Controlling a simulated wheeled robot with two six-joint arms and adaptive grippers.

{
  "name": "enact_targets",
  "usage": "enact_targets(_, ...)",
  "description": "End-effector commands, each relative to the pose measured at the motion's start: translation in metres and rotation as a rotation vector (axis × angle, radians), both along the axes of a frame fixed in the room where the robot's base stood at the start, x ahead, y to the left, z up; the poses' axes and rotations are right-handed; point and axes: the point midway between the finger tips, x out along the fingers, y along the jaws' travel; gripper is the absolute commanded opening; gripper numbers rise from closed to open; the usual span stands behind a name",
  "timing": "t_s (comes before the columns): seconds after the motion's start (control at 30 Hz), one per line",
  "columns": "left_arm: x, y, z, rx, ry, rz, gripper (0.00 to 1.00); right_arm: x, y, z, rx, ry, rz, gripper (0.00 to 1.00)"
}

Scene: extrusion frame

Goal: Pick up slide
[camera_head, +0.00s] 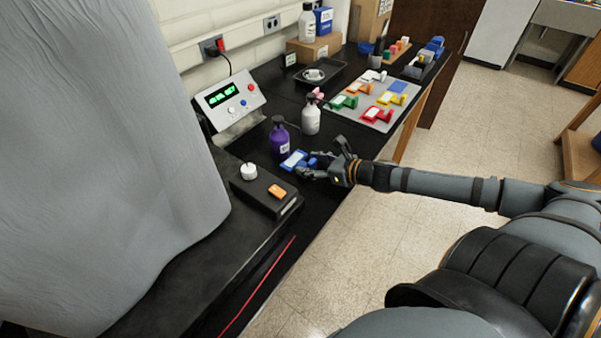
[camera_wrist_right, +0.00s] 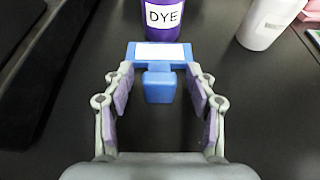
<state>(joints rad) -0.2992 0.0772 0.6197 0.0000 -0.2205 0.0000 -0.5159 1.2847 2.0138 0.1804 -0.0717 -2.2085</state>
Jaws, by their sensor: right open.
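The slide is a blue piece (camera_head: 293,159) with a white label, lying on the black bench in the head view. In the right wrist view the blue slide (camera_wrist_right: 160,54) lies ahead with its square blue tab toward me. My right gripper (camera_head: 322,162) is open, and in its wrist view the fingers (camera_wrist_right: 160,88) stand on either side of the tab with gaps, not closed on it. A purple bottle (camera_head: 279,138) marked DYE (camera_wrist_right: 164,15) stands just behind the slide. My left gripper is not in view.
A white bottle (camera_head: 310,115) stands behind and right of the slide. A black device with a white knob (camera_head: 249,171) and orange piece (camera_head: 277,191) is at left. A grey board (camera_head: 372,98) holds several coloured slides farther back. A display box (camera_head: 229,101) stands by the wall.

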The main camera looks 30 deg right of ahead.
Motion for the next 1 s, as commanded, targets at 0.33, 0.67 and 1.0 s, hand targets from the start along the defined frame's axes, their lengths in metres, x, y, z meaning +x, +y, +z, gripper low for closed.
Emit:
enact_targets(0.33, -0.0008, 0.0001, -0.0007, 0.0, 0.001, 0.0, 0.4, 0.0009, 0.0007, 0.0014, 0.0, 0.0, 0.0, 0.46)
enact_targets(0.67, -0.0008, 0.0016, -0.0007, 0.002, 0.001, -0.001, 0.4, 0.0008, 0.0006, 0.001, 0.0, 0.0, 0.0, 0.01)
enact_targets(1.0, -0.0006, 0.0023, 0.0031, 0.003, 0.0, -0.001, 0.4, 0.0014, 0.0, 0.0053, 0.0, 0.0, 0.0, 0.0)
